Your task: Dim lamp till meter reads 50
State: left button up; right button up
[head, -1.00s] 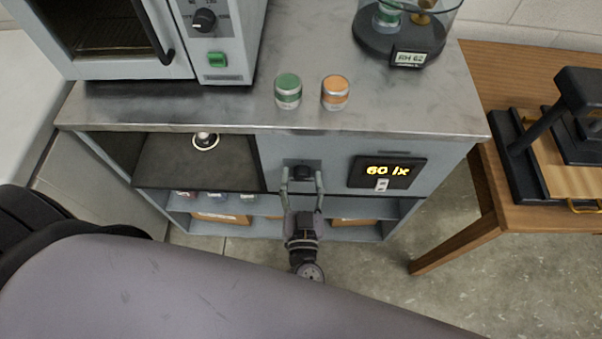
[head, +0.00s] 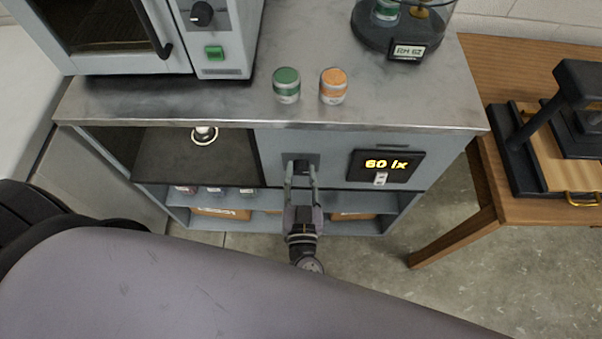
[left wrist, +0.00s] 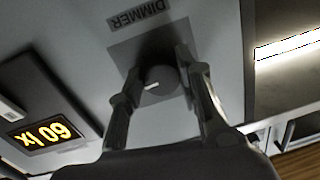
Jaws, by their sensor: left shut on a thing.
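The dimmer knob (head: 301,167) is a dark round knob on the front panel of the grey cabinet. In the left wrist view the knob (left wrist: 160,80) has a white pointer mark and sits under the label DIMMER (left wrist: 140,14). My left gripper (head: 301,172) is shut on the knob, with one finger on each side; its fingers also show in the left wrist view (left wrist: 158,78). The meter (head: 386,166) right of the knob reads 60 lx in yellow. The lamp (head: 204,135) shows as a pale ring in the open bay at left. My right gripper is not in view.
A green-lidded jar (head: 286,85) and an orange-lidded jar (head: 333,86) stand on the cabinet top (head: 240,110). An oven (head: 210,45) is at the back left. A glass-walled container (head: 405,48) reads RH 62. A wooden table (head: 480,225) with a press stands right.

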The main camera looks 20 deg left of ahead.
pick_arm(q)
jog(key=shift+r+n+p, duration=0.15)
jog(key=shift+n+p, duration=0.35)
jog(key=shift+n, duration=0.5)
jog(key=o, duration=1.1)
jog(key=shift+o, duration=0.2)
jog(key=shift+s+d, duration=0.1)
jog(key=shift+s, duration=0.1)
jog(key=v, duration=0.7)
